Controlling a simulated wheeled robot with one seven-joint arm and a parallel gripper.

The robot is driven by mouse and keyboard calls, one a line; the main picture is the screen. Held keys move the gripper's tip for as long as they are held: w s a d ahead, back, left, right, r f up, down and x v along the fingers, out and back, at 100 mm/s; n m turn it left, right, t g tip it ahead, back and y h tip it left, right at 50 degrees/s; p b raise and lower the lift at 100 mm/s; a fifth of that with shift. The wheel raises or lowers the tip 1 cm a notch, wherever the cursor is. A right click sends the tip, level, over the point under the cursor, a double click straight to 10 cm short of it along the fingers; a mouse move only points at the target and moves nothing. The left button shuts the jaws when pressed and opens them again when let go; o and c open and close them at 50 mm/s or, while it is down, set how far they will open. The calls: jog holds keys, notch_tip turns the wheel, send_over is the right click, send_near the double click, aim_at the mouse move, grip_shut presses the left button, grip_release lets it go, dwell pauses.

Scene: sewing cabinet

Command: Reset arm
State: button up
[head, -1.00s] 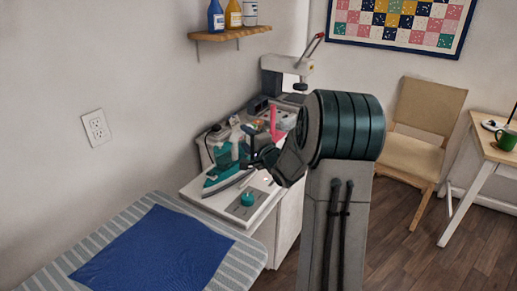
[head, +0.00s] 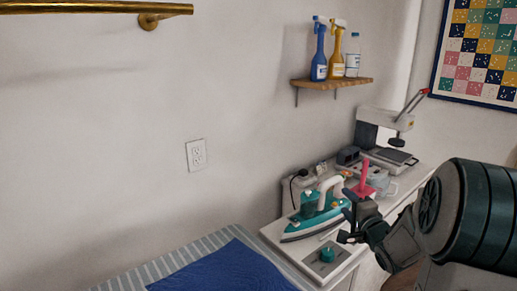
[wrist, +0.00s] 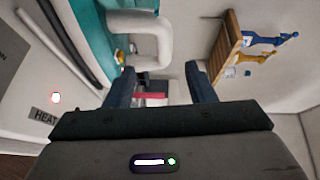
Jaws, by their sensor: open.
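My arm shows at the right of the head view, with my gripper (head: 350,225) over the front of the white cabinet top, near the teal iron. In the wrist view my gripper (wrist: 160,88) has its two dark fingers apart with nothing held between them. The teal and white iron (head: 318,212) stands on the cabinet top to the left of the gripper. Its white handle also shows in the wrist view (wrist: 140,22). A pink-red upright thing (head: 364,180) stands behind the gripper, and it appears beyond the fingers in the wrist view.
A teal knob (head: 327,254) sits on a grey panel at the cabinet's front. A blue cloth (head: 225,270) lies on the striped board at the left. A heat press machine (head: 385,135) stands at the back. A wooden shelf (head: 335,82) holds several bottles. A brass rail (head: 90,8) is upper left.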

jog(key=s+a+n+g+p, duration=0.1)
jog(key=s+a+n+g, duration=0.3)
jog(key=s, duration=0.5)
jog(key=s+a+n+g+h+p, duration=0.1)
jog(key=s+a+n+g, duration=0.4)
jog(key=s, duration=0.5)
jog(key=s+a+n+g+p, duration=0.2)
jog(key=s+a+n+g, duration=0.3)
jog(key=s, duration=0.4)
jog(key=shift+s+a+r+n+h, duration=0.35)
jog(key=shift+a+n, duration=0.45)
jog(key=shift+a, duration=0.3)
jog(key=shift+w, duration=0.1)
jog(key=shift+c, duration=0.3)
